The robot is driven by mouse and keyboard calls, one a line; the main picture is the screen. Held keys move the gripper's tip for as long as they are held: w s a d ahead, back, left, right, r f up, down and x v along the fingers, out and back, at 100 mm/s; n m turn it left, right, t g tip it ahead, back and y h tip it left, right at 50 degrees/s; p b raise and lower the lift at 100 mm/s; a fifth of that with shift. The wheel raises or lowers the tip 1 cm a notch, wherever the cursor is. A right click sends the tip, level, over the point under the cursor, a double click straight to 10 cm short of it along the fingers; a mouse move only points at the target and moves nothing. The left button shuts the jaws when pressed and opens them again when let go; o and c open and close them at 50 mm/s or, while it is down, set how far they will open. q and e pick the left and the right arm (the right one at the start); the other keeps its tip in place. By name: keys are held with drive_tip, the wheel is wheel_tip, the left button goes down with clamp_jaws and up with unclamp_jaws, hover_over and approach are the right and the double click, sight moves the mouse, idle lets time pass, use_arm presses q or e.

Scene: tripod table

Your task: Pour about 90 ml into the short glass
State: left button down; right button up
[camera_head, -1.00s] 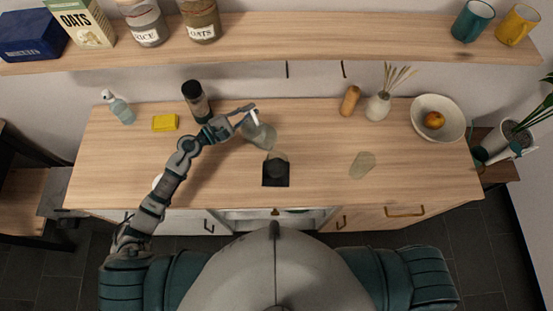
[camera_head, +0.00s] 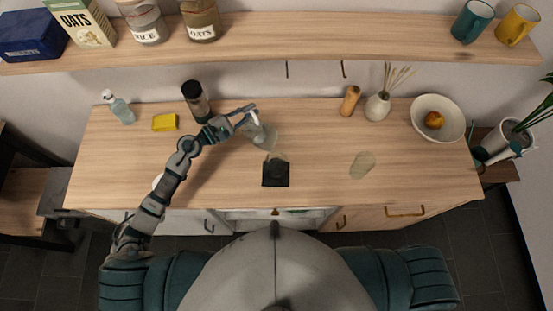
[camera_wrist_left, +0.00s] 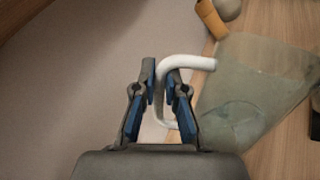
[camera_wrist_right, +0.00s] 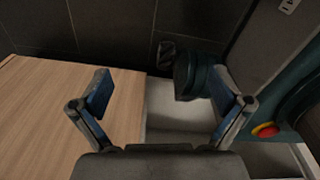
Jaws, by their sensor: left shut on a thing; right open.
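My left gripper (camera_head: 249,115) is shut on the white handle (camera_wrist_left: 186,62) of a clear, greyish jug (camera_head: 262,134). The jug is tilted above the counter and fills the right side of the left wrist view (camera_wrist_left: 250,95). Just in front of it is a black square pad (camera_head: 275,175). A faint clear glass shape (camera_head: 276,156) shows at the pad's far edge, partly lost against the jug. Another see-through glass (camera_head: 362,165) stands to the right on bare wood. I cannot make out any liquid level. My right gripper (camera_wrist_right: 165,95) is open and empty, beside the counter's edge.
A dark-capped bottle (camera_head: 196,101) stands behind my left forearm, with a yellow sponge (camera_head: 165,122) and a spray bottle (camera_head: 120,108) further left. A wooden shaker (camera_head: 350,100), reed diffuser (camera_head: 378,106) and fruit bowl (camera_head: 438,117) stand back right. The front right counter is clear.

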use_arm(q)
drive_tip(key=shift+w+a+n, duration=0.25)
drive_tip(key=shift+w+n, duration=0.1)
drive_tip(key=shift+n, duration=0.05)
drive_tip(key=w+n, duration=0.1)
drive_tip(key=w+a+f+n+b, duration=0.2)
drive_tip(key=shift+w+n, duration=0.25)
drive_tip(key=shift+n, duration=0.05)
drive_tip(key=shift+w+a+f+n+g+b, duration=0.15)
drive_tip(key=shift+w+a+f+n+b, duration=0.25)
drive_tip(key=shift+w+f+n, duration=0.25)
drive_tip(key=shift+w+a+f+n+g+b, duration=0.2)
drive_tip(key=shift+w+a+f+n+b, duration=0.25)
drive_tip(key=shift+n, duration=0.45)
drive_tip(key=shift+w+a+f+n+g+b, duration=0.2)
drive_tip(key=shift+w+f+n+b, duration=0.25)
drive_tip(key=shift+f+n, duration=0.3)
use_arm(e)
drive_tip(key=w+a+r, duration=0.1)
drive_tip(key=w+a, duration=0.1)
drive_tip(key=w, duration=0.7)
drive_tip(key=shift+t, duration=0.3)
drive_tip(key=shift+w, duration=0.15)
drive_tip(key=shift+a, duration=0.1)
